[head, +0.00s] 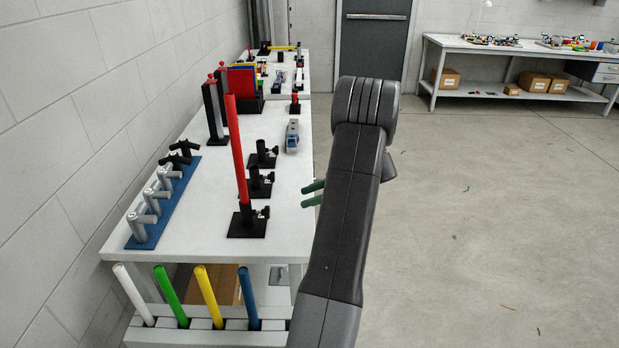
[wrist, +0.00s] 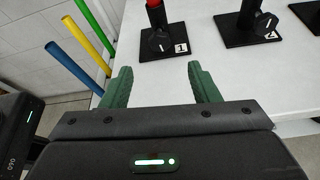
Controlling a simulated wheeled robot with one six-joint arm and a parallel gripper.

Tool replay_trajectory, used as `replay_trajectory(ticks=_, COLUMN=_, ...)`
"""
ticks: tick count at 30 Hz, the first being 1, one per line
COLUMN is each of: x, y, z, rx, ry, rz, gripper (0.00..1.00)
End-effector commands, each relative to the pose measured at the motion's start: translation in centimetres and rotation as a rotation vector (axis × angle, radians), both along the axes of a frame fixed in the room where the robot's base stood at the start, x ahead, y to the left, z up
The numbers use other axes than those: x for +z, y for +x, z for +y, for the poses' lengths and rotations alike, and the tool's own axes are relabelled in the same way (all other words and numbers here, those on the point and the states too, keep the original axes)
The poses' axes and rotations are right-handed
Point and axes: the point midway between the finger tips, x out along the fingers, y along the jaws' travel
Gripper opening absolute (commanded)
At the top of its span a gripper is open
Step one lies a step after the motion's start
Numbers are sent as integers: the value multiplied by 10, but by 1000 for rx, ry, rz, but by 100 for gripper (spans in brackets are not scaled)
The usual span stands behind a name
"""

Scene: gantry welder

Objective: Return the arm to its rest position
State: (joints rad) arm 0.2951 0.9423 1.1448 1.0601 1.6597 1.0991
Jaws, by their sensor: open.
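My gripper (head: 313,194) shows in the head view as two green fingertips beside my dark arm, at the right edge of the white table (head: 190,235). The arm hides the rest of it. In the wrist view my gripper (wrist: 160,80) has its green fingers spread wide with nothing between them. A red rod (head: 237,150) stands upright in a black clamp stand (head: 247,225) on the table. In the wrist view that stand (wrist: 165,45), with a tag reading 1, lies just beyond the fingers, apart from them.
Two more black stands (head: 260,185) (head: 263,155) and a grey-blue tool (head: 292,137) are on the table. A blue rack (head: 170,205) holds grey fittings at left. White, green, yellow and blue rods (head: 207,297) lean in a front rack. Floor at right (head: 480,220) is mostly clear.

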Motion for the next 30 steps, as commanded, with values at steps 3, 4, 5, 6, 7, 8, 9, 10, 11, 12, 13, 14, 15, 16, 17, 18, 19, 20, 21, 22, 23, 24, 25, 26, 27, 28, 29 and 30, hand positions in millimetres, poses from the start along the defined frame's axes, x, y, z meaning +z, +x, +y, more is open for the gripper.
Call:
replay_trajectory(ticks=3, x=-3, y=-1, z=9, rx=2, ry=1, rz=2, gripper=55)
replay_trajectory(ticks=4, x=-4, y=-1, z=13, rx=4, ry=1, rz=2, gripper=55)
replay_trajectory(ticks=5, x=-6, y=-1, z=17, rx=4, ry=0, rz=2, gripper=55)
replay_trajectory(ticks=6, x=-8, y=-2, z=23, rx=4, ry=0, rz=2, gripper=55)
replay_trajectory(ticks=7, x=-10, y=-2, z=28, rx=4, ry=2, rz=3, gripper=55)
replay_trajectory(ticks=8, x=-12, y=-3, z=34, rx=3, ry=1, rz=3, gripper=55)
replay_trajectory(ticks=9, x=-15, y=-3, z=41, rx=4, ry=2, rz=3, gripper=55)
replay_trajectory(ticks=10, x=-17, y=-3, z=47, rx=4, ry=2, rz=3, gripper=55)
replay_trajectory(ticks=11, x=-20, y=-4, z=52, rx=4, ry=1, rz=3, gripper=55)
replay_trajectory(ticks=12, x=-23, y=-4, z=60, rx=5, ry=1, rz=3, gripper=55)
replay_trajectory(ticks=13, x=-25, y=-5, z=65, rx=4, ry=1, rz=4, gripper=55)
replay_trajectory(ticks=14, x=-28, y=-5, z=71, rx=4, ry=1, rz=4, gripper=55)
replay_trajectory(ticks=15, x=-31, y=-5, z=78, rx=5, ry=1, rz=4, gripper=55)
replay_trajectory(ticks=16, x=-33, y=-6, z=84, rx=4, ry=0, rz=4, gripper=55)
replay_trajectory(ticks=17, x=-35, y=-6, z=89, rx=4, ry=1, rz=3, gripper=55)
replay_trajectory(ticks=18, x=-37, y=-6, z=96, rx=4, ry=1, rz=3, gripper=55)
replay_trajectory(ticks=19, x=-40, y=-7, z=100, rx=3, ry=0, rz=2, gripper=55)
replay_trajectory(ticks=20, x=-42, y=-7, z=105, rx=3, ry=0, rz=2, gripper=55)
replay_trajectory(ticks=21, x=-44, y=-7, z=110, rx=4, ry=0, rz=4, gripper=55)
replay_trajectory(ticks=22, x=-46, y=-7, z=114, rx=4, ry=0, rz=4, gripper=55)
replay_trajectory(ticks=23, x=-47, y=-7, z=117, rx=3, ry=0, rz=3, gripper=55)
replay_trajectory(ticks=24, x=-49, y=-7, z=121, rx=1, ry=0, rz=2, gripper=55)
replay_trajectory(ticks=25, x=-50, y=-7, z=123, rx=1, ry=0, rz=2, gripper=55)
replay_trajectory(ticks=26, x=-51, y=-8, z=126, rx=1, ry=0, rz=2, gripper=55)
replay_trajectory(ticks=27, x=-52, y=-8, z=128, rx=3, ry=0, rz=1, gripper=55)
replay_trajectory(ticks=28, x=-53, y=-8, z=128, rx=1, ry=0, rz=-6, gripper=55)
replay_trajectory(ticks=29, x=-53, y=-8, z=127, rx=1, ry=0, rz=-14, gripper=55)
replay_trajectory(ticks=30, x=-53, y=-8, z=127, rx=0, ry=0, rz=-19, gripper=55)
